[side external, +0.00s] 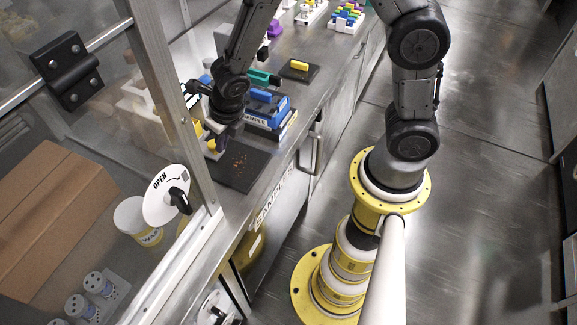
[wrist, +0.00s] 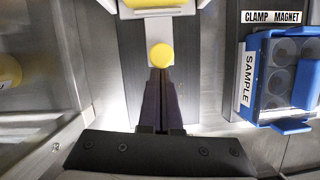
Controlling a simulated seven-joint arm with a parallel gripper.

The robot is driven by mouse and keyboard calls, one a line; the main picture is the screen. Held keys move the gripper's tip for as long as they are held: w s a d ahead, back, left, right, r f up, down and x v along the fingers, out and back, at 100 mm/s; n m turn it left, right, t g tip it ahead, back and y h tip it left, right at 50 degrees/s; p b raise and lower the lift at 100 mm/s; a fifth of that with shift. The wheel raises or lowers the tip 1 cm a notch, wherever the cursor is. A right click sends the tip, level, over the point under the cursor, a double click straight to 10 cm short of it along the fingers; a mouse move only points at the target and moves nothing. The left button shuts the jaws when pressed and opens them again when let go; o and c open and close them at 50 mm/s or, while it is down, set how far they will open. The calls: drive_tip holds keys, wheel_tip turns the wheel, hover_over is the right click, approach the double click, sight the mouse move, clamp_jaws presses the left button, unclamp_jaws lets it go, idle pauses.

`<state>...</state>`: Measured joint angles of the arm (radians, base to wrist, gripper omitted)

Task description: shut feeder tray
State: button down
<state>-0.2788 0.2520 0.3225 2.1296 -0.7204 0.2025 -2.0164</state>
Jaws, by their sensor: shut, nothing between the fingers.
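My gripper (wrist: 161,74) is shut and empty, with its dark fingers pressed together and pointing away from the wrist camera. Just beyond the fingertips is a round yellow knob (wrist: 161,54), in front of a white and yellow part (wrist: 152,8) that I take to be the feeder. I cannot tell whether the tips touch the knob. A pale strip (wrist: 134,60) on a grey panel lies around the knob; it may be the feeder tray. In the side external view, my gripper (side external: 222,140) is low over the bench, beside small yellow parts (side external: 197,129). How far the tray stands out is unclear.
A blue sample rack (wrist: 256,75) stands right of my gripper, by a clamp magnet label (wrist: 272,17). A dark speckled mat (side external: 238,170) lies near the bench's front edge. A glazed frame (side external: 172,90) with an open-marked dial (side external: 166,197) stands to the left.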

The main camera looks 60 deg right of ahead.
drive_tip(key=shift+w+r, duration=0.1)
drive_tip(key=shift+w, duration=0.1)
drive_tip(key=shift+s+a+r, duration=0.1)
drive_tip(key=shift+s+r, duration=0.1)
drive_tip(key=shift+s, duration=0.55)
drive_tip(key=shift+s+a+r, duration=0.15)
drive_tip(key=shift+s+r, duration=0.1)
drive_tip(key=shift+s, duration=0.45)
drive_tip(key=shift+s+a+r, duration=0.1)
drive_tip(key=shift+s+r, duration=0.1)
drive_tip(key=shift+s, duration=0.55)
drive_tip(key=s+d+r+m+t, duration=0.1)
drive_tip(key=s+d+r+m, duration=0.25)
drive_tip(key=r, duration=0.55)
drive_tip(key=s+d+r+m+t, duration=0.2)
drive_tip(key=d+r+m, duration=0.25)
drive_tip(key=r, duration=0.55)
drive_tip(key=s+m, duration=0.5)
drive_tip(key=m, duration=0.8)
drive_tip(key=s+m+g, duration=0.1)
drive_tip(key=s+m, duration=0.5)
drive_tip(key=m, duration=0.7)
drive_tip(key=shift+s+d+r+y, duration=0.2)
drive_tip(key=shift+s+r+y, duration=0.1)
drive_tip(key=shift+r, duration=0.1)
